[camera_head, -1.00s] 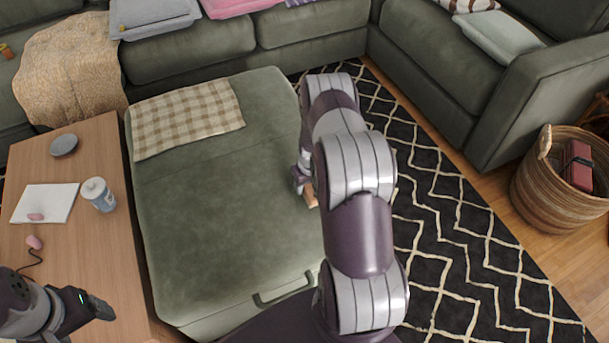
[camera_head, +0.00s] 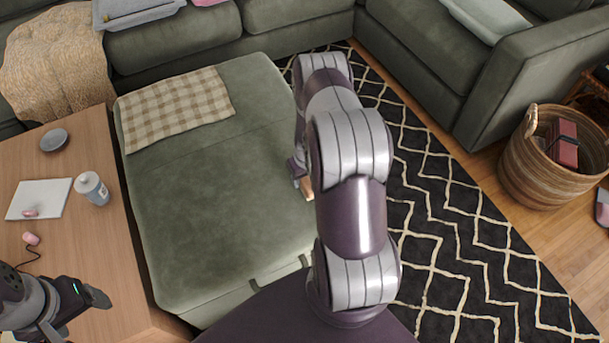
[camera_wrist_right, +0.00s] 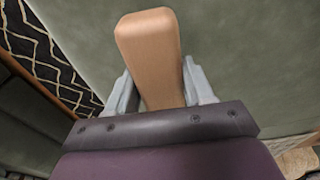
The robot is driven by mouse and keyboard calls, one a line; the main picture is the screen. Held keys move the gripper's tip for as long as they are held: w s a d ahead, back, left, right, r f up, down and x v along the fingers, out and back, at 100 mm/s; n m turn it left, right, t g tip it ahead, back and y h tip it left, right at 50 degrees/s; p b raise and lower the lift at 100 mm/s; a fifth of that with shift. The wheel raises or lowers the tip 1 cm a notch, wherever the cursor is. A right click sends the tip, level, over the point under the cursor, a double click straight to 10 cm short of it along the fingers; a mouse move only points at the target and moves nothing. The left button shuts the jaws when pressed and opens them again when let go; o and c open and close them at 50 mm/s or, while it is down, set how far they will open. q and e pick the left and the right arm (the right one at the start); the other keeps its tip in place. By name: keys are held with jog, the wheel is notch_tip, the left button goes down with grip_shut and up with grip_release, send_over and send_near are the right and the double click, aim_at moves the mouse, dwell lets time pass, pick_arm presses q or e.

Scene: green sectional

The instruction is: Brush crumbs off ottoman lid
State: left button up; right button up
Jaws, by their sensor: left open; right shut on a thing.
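The green ottoman lid (camera_head: 215,200) is closed and fills the middle of the head view. No crumbs can be made out on it. My right gripper (camera_wrist_right: 158,85) is shut on a tan wooden piece, seemingly a brush (camera_wrist_right: 148,45); no bristles show. In the head view my right gripper (camera_head: 297,170) is at the lid's right side, mostly hidden behind my arm, with a bit of the brush (camera_head: 306,187) showing. I cannot tell whether the brush touches the lid. My left gripper (camera_head: 100,297) is open and empty at the lower left, over the wooden table's near end.
A checked cloth (camera_head: 175,108) lies on the lid's far left. A patterned rug (camera_head: 440,240) and wicker basket (camera_head: 545,165) are at right. Green sofas stand behind.

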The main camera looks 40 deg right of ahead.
jog(key=shift+w+r+p, duration=0.1)
jog(key=shift+r+p, duration=0.95)
jog(key=shift+r, duration=0.9)
jog(key=shift+r+p, duration=1.2)
jog(key=shift+r, duration=0.35)
